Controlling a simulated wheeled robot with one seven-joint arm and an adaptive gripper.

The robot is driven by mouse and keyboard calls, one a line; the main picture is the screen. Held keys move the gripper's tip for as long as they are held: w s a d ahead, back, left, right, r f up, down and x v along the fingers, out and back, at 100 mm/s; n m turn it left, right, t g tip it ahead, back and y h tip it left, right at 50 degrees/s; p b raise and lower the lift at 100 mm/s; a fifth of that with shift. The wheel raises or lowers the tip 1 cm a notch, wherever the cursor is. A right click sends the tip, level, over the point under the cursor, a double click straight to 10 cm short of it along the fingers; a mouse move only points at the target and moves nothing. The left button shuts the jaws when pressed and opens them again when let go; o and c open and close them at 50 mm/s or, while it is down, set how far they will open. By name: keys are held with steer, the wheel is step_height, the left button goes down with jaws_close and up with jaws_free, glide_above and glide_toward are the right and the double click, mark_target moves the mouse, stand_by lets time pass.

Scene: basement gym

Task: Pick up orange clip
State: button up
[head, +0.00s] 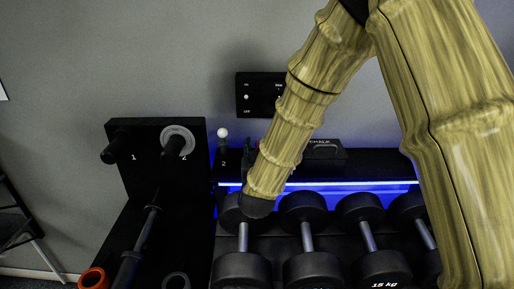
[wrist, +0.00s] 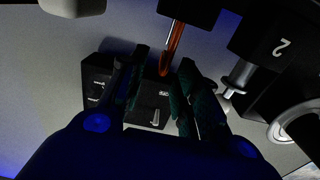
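In the wrist view, a slim orange upright thing (wrist: 173,46), likely the orange clip, shows just beyond the fingertips, near the middle of the gap. Its end meets a dark block at the top edge. My gripper (wrist: 163,58) is open, with two dark fingers apart and nothing visibly held between them. In the head view my gripper (head: 249,162) is a dark shape at the back shelf, largely hidden by my arm; only a speck of orange shows beside it. An orange ring (head: 93,279) also lies at the lower left of the head view.
A row of dumbbells (head: 312,268) stands below the shelf. A black chalk box (head: 325,150) is right of my gripper. A switch panel (head: 258,94) is on the wall behind. A numbered rack (head: 130,150) with a grey ring (head: 178,135) stands left.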

mark_target(256, 143)
steer(key=w, duration=0.3)
steer(key=shift+f, duration=0.3)
steer(key=shift+s+r, duration=0.15)
steer(key=shift+r, duration=0.05)
steer(key=shift+c, duration=0.2)
steer(key=shift+f, duration=0.15)
steer(key=c, duration=0.7)
jaws_close()
steer(key=shift+p, duration=0.3)
